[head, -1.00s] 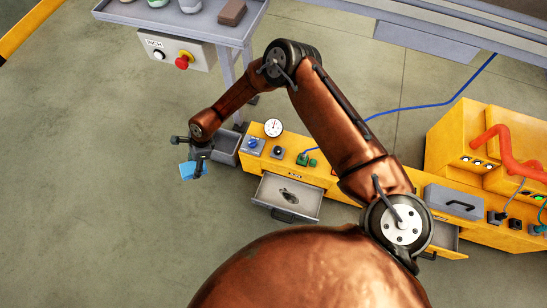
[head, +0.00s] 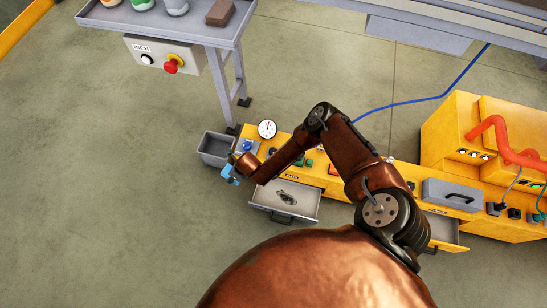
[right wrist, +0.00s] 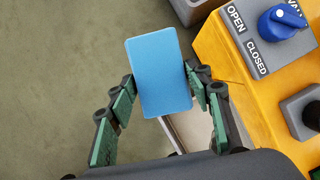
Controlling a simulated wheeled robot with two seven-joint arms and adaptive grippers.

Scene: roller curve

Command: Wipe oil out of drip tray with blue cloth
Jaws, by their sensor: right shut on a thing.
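The blue cloth (head: 228,174) is held by my right gripper (head: 237,170), left of the open drip tray (head: 305,212). In the right wrist view the cloth (right wrist: 160,75) is a flat blue pad between the fingers of my right gripper (right wrist: 158,90), which are closed on its sides. The drip tray is a grey drawer pulled out of the yellow machine base, with a dark oil patch (head: 287,198) on its floor. A strip of the tray seems to show below the cloth in the right wrist view (right wrist: 195,130). My left gripper is out of view.
The yellow machine base (head: 335,185) carries a gauge (head: 267,129) and knobs, including a blue valve knob (right wrist: 281,22). A grey bin (head: 214,150) stands at its left end. A grey table (head: 190,28) with a control box (head: 160,56) stands behind. The floor at left is clear.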

